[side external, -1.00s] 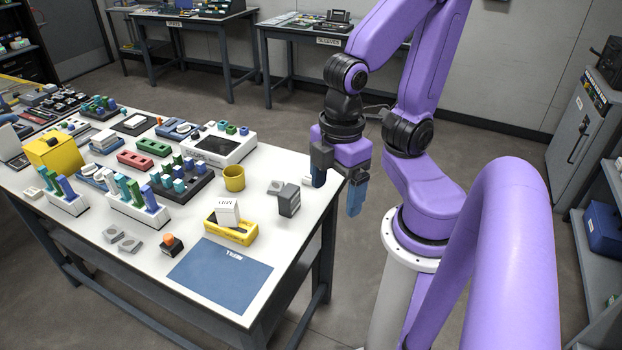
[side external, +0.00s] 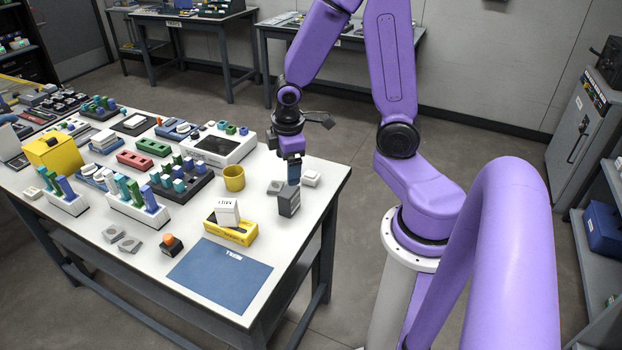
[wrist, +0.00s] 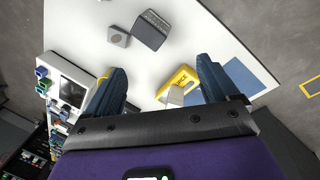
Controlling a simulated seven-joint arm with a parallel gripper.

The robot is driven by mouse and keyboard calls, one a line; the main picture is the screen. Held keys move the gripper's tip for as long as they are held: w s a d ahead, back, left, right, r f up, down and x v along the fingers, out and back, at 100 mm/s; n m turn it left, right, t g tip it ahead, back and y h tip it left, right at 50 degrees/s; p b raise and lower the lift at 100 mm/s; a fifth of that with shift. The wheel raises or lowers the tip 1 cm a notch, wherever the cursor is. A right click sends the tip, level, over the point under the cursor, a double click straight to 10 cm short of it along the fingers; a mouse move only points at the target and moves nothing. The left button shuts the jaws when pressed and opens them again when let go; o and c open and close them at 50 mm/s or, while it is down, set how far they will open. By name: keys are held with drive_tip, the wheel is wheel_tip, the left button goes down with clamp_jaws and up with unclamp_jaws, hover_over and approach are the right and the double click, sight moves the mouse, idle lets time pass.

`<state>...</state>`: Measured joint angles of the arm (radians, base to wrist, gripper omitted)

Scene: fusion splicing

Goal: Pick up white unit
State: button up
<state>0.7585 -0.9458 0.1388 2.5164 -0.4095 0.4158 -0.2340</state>
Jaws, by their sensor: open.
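A white block (side external: 227,211) with dark lettering sits tilted in a yellow holder (side external: 231,231) near the table's front right. A small white piece (side external: 311,178) lies by the table's right edge, and a white device with a dark screen (side external: 218,146) stands further back. I cannot tell which one is the white unit. My gripper (side external: 293,172) is open and points down behind the dark grey block, apart from the yellow holder. In the wrist view, the yellow holder (wrist: 181,79) and its block (wrist: 175,97) show between my empty fingers (wrist: 160,70).
A dark grey block (side external: 289,200) and a flat grey piece (side external: 275,187) are close to my gripper. A yellow cup (side external: 234,178) stands to the left. A blue mat (side external: 220,270) lies at the front. Racks with coloured pieces (side external: 180,180) crowd the table's left.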

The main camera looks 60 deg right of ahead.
drive_tip(key=d+f+m, duration=0.1)
drive_tip(key=d+f, duration=0.3)
drive_tip(key=d, duration=0.4)
drive_tip(key=m+t+h, duration=0.3)
drive_tip(key=m+t, duration=0.8)
drive_tip(key=m, duration=0.1)
approach(315, 176)
drive_tip(key=x, duration=0.5)
drive_tip(key=shift+w+a+f, duration=0.2)
drive_tip(key=shift+a+f, duration=0.05)
drive_tip(key=shift+f, duration=0.2)
drive_tip(key=shift+d+r+x, duration=0.1)
drive_tip(key=shift+x, duration=1)
drive_tip(key=shift+d+r+x, duration=0.1)
drive_tip(key=shift+d+x, duration=0.05)
drive_tip(key=shift+x, duration=0.95)
drive_tip(key=shift+d+r+x, duration=0.1)
drive_tip(key=shift+x, duration=1)
drive_tip(key=c, duration=1.3)
